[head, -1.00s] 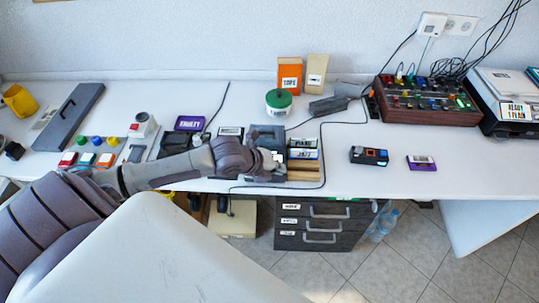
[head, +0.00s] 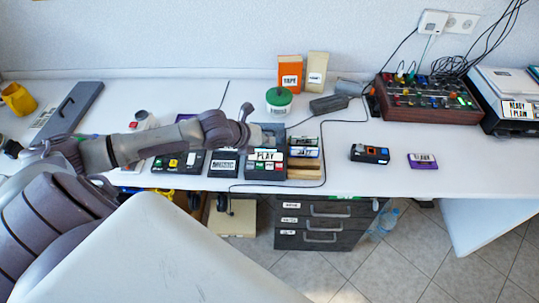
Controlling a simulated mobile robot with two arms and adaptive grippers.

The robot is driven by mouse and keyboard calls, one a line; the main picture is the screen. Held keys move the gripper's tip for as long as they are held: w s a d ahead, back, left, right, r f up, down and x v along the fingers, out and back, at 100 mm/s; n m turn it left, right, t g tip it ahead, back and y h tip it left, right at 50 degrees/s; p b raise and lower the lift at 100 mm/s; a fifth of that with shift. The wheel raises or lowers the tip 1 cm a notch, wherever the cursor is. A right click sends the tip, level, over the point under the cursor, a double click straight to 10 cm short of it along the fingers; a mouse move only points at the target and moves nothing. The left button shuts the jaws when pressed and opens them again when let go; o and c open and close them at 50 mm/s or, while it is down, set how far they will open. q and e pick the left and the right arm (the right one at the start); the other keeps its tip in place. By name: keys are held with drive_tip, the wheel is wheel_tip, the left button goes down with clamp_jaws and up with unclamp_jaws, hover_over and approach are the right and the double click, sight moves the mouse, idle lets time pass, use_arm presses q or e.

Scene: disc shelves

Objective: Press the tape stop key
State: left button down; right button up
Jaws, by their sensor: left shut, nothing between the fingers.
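A dark grey tape player (head: 263,173) stands near the front edge of the table. It has a white PLAY label on top and a row of small keys along its front; I cannot tell which one is the stop key. My left gripper (head: 246,110) is shut and empty. My right gripper is not in view.
A box labelled MUSIC (head: 223,165) and a dark button panel (head: 177,163) stand left of the player. A tray of labelled cassettes (head: 304,163) is just right of it. A black cable runs past it. The table further right is mostly clear around a small dark device (head: 370,153).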

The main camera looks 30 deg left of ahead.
sight(268, 166)
use_arm(q)
wheel_tip(268, 166, down, 7)
drive_tip(key=b, duration=0.6)
drive_tip(key=shift+f, duration=0.4)
drive_tip(key=shift+f, duration=0.2)
idle(0.6)
drive_tip(key=shift+f, duration=0.2)
